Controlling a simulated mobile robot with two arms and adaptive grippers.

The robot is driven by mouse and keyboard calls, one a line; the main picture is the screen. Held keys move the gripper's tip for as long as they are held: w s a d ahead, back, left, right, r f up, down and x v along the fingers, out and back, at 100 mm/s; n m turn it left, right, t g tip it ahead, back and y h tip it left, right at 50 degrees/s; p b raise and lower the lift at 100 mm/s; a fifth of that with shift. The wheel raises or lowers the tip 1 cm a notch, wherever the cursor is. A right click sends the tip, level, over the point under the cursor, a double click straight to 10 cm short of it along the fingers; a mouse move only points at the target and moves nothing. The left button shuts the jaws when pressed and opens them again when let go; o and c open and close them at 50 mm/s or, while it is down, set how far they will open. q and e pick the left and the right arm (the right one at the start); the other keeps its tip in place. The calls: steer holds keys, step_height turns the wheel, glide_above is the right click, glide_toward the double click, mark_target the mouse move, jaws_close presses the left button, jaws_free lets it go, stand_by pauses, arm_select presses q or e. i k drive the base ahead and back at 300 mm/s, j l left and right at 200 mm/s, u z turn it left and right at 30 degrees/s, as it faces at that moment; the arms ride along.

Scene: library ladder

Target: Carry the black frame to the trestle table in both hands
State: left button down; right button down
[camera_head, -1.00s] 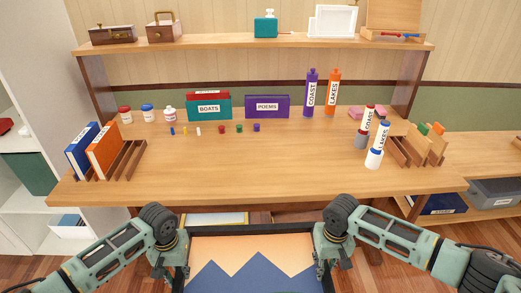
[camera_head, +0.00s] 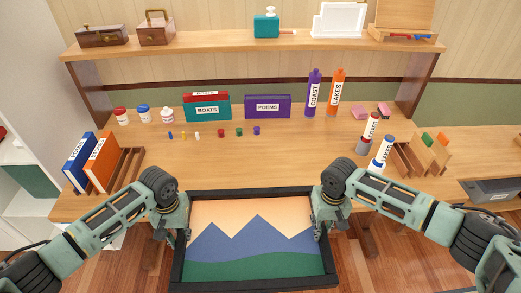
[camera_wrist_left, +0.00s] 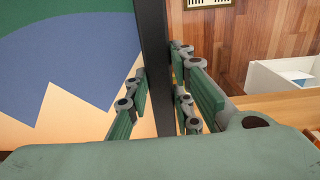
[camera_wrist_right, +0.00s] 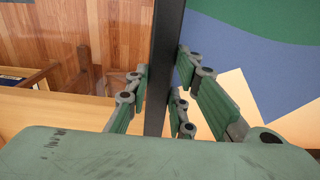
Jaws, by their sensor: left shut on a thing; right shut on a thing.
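The black frame (camera_head: 258,284) holds a picture of blue mountains, a peach sky and a green foreground. It is low in the middle of the head view, and its far edge overlaps the front of the wooden table (camera_head: 215,165). My left gripper (camera_head: 181,233) is shut on its left side bar, which runs between the fingers in the left wrist view (camera_wrist_left: 154,70). My right gripper (camera_head: 321,229) is shut on the right side bar, also between the fingers in the right wrist view (camera_wrist_right: 163,70). I cannot tell whether the frame touches the table.
The table's front middle is clear. Blue and orange books (camera_head: 101,160) stand in a rack at left. Small coloured pots (camera_head: 221,133), the BOATS box (camera_head: 207,107) and the POEMS box (camera_head: 268,106) stand farther back. Bottles (camera_head: 382,150) and a wooden rack (camera_head: 425,152) are at right.

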mark_target(250, 171)
steer(key=i, duration=1.05)
